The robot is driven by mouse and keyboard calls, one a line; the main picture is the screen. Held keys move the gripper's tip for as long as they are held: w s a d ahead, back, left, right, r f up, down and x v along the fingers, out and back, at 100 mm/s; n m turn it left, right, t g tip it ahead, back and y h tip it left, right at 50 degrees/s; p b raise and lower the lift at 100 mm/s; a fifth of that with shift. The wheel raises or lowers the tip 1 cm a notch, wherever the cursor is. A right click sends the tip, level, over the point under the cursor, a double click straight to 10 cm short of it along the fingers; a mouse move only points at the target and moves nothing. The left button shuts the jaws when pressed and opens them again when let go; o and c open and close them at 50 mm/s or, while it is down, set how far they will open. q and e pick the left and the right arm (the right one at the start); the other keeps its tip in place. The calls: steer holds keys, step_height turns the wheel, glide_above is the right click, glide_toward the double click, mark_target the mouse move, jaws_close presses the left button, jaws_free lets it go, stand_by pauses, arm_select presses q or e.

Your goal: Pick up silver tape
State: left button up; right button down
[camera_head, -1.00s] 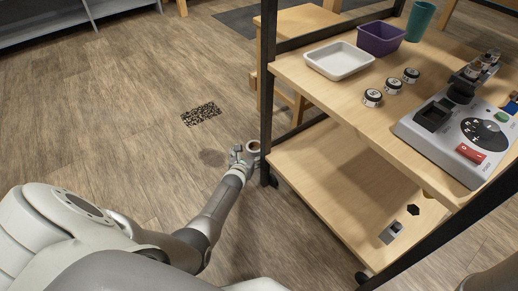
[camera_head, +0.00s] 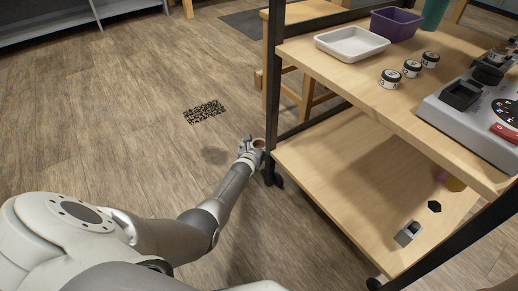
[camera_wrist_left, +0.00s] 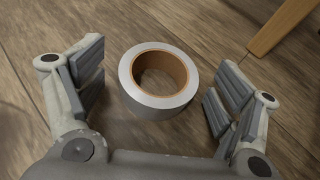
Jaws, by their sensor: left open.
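The silver tape is a roll with a grey outer band and a brown cardboard core. In the left wrist view the silver tape (camera_wrist_left: 152,106) lies flat on the wood floor, between and a little beyond my open left fingers (camera_wrist_left: 160,72), with a gap on each side. In the head view the silver tape (camera_head: 259,142) is a small ring by the cart's near-left post, partly hidden by my left gripper (camera_head: 252,147). My left gripper is open and empty. My right gripper is not in view.
A wooden cart with a black frame (camera_head: 272,90) stands just right of the tape. Its lower shelf (camera_head: 340,165) is mostly clear. A white tray (camera_head: 352,44), a purple bin (camera_head: 395,23) and small jars sit on top. A patterned patch (camera_head: 205,111) lies on open floor.

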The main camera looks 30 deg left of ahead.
arm_select(q)
steer(key=shift+c, duration=0.4)
steer(key=c, duration=0.9)
steer(key=shift+c, duration=0.5)
steer(key=shift+r, duration=0.1)
